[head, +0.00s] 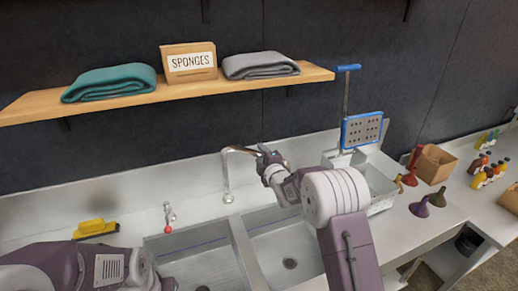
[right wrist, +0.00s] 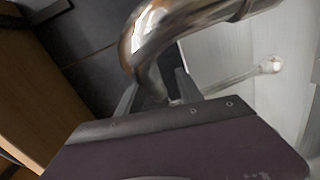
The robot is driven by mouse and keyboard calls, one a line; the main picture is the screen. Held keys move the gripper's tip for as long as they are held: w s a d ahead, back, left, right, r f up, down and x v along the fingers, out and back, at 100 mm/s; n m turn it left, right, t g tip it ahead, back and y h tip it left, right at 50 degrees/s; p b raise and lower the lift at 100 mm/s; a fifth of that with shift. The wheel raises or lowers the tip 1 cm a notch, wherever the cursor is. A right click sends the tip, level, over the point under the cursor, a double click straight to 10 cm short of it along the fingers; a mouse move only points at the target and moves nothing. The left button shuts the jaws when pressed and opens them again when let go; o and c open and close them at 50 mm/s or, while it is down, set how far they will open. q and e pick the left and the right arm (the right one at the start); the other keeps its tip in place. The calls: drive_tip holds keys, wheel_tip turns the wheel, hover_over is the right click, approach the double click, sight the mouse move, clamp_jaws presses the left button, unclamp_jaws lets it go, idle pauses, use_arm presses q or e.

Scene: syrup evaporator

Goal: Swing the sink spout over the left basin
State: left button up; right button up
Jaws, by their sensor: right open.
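The chrome sink spout (head: 226,172) rises behind the divider between the left basin (head: 198,262) and the right basin (head: 284,245). Its arched top bends to the right, toward the right basin's side, and is partly hidden by my right gripper (head: 267,158). That gripper is open at the spout's arch. In the right wrist view the curved spout (right wrist: 152,40) is close, right at the fingers; I cannot tell whether they touch it. My left arm is at the lower left of the head view, and its gripper is not seen.
A small red-tipped tap (head: 168,214) stands behind the left basin. A yellow sponge (head: 96,228) lies on the left counter. A wooden shelf (head: 240,88) runs above.

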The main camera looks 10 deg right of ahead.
drive_tip(key=shift+x, duration=0.9)
drive_tip(key=shift+r, duration=0.1)
drive_tip(key=shift+w, duration=0.1)
clamp_jaws()
idle(0.6)
